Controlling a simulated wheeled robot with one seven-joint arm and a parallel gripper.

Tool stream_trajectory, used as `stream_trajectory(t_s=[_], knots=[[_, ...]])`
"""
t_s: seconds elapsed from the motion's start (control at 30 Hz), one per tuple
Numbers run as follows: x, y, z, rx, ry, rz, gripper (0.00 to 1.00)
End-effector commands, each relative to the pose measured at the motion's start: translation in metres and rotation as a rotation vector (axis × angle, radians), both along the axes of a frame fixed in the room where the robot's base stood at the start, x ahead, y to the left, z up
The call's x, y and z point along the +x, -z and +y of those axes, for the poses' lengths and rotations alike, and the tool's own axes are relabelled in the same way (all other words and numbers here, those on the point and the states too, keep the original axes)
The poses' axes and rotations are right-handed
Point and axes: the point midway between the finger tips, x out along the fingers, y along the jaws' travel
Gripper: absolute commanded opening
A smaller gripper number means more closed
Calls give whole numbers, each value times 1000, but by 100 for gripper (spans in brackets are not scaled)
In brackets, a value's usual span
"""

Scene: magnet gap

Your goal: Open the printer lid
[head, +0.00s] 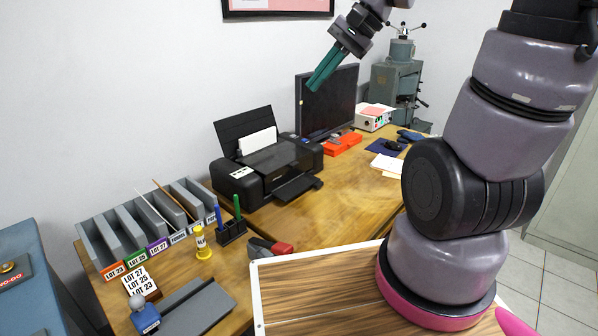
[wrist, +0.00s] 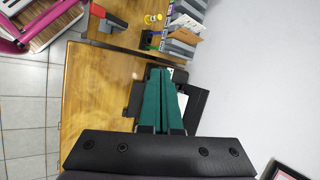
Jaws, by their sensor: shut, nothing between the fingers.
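The black printer (head: 268,170) stands on the wooden desk in the head view. Its rear paper support (head: 240,124) stands raised with white paper (head: 257,140) in it. The front output tray (head: 298,188) sticks out toward the lower right. The printer's top lid (head: 272,157) looks down flat. My gripper (head: 314,84) has teal fingers, shut and empty, and is high above the desk, up and right of the printer. In the wrist view my gripper (wrist: 160,72) points down and its fingers cover much of the printer (wrist: 196,106).
A monitor (head: 328,100) stands behind the printer, with an orange tray (head: 343,145) beside it. A pen holder (head: 231,230), a yellow bottle (head: 202,243) and a grey sorter rack (head: 150,218) stand at the left. Bare desk (head: 330,208) lies right of the printer.

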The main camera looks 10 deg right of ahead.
Motion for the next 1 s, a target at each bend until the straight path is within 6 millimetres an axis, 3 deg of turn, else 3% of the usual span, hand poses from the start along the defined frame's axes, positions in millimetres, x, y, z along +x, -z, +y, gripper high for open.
stream_trajectory(t_s=[0.3,0.57,0.77,1.0], knots=[[71,52,26,340,180,266,0],[136,111,27,599,393,423,0],[182,173,13,773,594,504,0],[220,269,-22,938,876,553,0]])
